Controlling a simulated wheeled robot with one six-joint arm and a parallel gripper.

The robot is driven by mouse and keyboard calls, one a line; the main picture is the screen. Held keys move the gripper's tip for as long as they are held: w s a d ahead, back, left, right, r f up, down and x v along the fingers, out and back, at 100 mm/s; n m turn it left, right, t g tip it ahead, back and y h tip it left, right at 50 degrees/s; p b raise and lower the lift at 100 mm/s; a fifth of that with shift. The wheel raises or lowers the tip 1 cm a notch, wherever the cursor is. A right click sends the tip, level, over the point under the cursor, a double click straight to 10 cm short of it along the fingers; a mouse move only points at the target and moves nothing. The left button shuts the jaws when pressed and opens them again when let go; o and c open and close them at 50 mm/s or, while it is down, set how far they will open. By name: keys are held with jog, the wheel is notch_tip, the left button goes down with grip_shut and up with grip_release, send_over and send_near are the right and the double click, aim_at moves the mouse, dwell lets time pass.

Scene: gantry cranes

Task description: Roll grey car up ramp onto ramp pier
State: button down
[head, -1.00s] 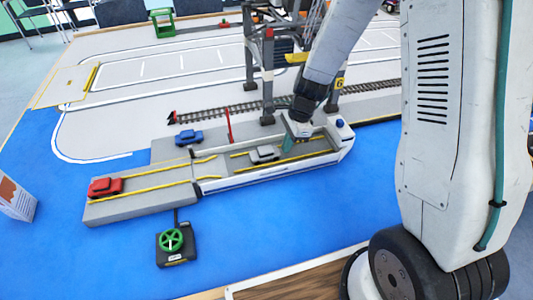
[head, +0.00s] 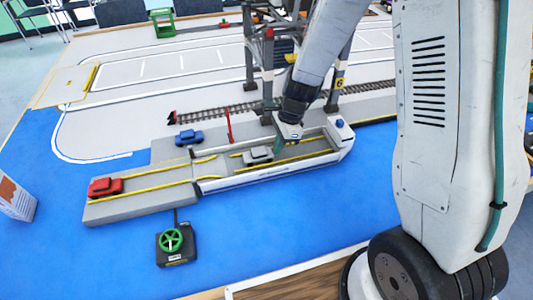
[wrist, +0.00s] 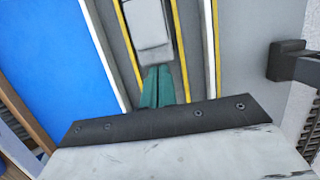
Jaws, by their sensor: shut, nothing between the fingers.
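The grey car (head: 258,155) stands between two yellow lines on the deck of a white-sided ferry (head: 300,171). My gripper (head: 299,141) is over the deck just right of the car, with its fingers shut and empty. In the wrist view the closed green fingers (wrist: 158,86) are at the end of the grey car (wrist: 149,28); I cannot tell for sure whether they touch it. The ramp (head: 208,172) joins the ferry's left end to the grey ramp pier (head: 140,203). A red car (head: 105,187) stands on the pier.
A blue car (head: 189,137) stands on the quay behind the ferry. A green handwheel on a black box (head: 171,242) is in front of the pier. The deck left of the grey car is clear.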

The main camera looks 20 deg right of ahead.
aim_at(180, 175)
jog(key=shift+a, duration=14.45)
jog(key=shift+d, duration=0.15)
jog(key=shift+d+r, duration=0.2)
jog(key=shift+d, duration=0.25)
jog(key=a+v, duration=0.2)
jog(key=v, duration=0.7)
jog(key=shift+r, duration=0.65)
jog(key=shift+a, duration=0.1)
